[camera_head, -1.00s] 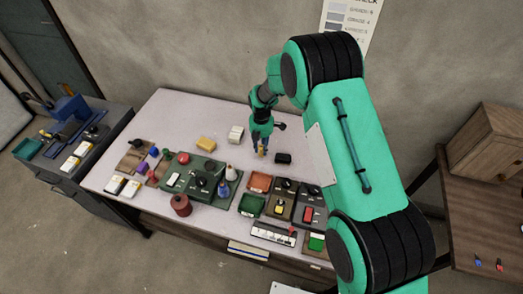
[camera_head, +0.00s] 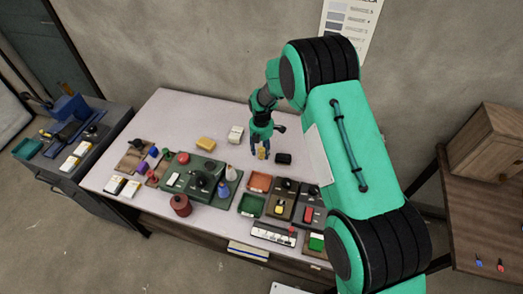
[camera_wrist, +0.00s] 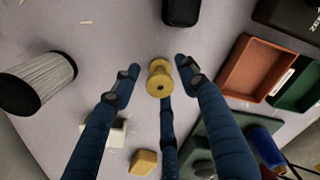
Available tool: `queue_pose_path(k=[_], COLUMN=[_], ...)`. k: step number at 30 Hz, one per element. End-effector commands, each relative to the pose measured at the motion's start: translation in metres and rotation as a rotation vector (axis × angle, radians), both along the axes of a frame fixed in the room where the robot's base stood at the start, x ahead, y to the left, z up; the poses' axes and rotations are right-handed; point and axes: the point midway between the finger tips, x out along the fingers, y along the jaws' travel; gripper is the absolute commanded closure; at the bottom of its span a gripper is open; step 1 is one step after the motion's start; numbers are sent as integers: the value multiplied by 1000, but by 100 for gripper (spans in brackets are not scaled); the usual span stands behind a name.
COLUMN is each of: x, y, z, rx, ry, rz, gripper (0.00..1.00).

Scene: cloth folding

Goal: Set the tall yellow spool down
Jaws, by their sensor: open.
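The tall yellow spool (camera_wrist: 158,80) stands on the pale tabletop between the fingers of my gripper in the wrist view. In the head view the spool (camera_head: 262,154) shows just below the hand, near the middle of the table. My gripper (camera_wrist: 157,72) has blue fingers, spread open. Two fingers flank the spool with visible gaps, and a third comes up close below it in the picture. Whether that third finger touches it I cannot tell.
A black block (camera_head: 283,158) lies just right of the spool. An orange tray (camera_head: 260,182) and a green tray (camera_head: 251,205) sit in front. A yellow block (camera_head: 205,144) and a white block (camera_head: 236,134) lie to the left.

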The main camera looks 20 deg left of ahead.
Motion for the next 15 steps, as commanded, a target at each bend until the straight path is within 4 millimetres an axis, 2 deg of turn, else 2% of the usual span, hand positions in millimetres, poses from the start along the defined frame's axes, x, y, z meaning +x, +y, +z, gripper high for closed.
queue_pose_path(k=[8, 15], x=[1, 1], y=[0, 1], z=[11, 42], rx=[1, 1], ry=[-2, -2], rz=[0, 0], gripper=[57, 57])
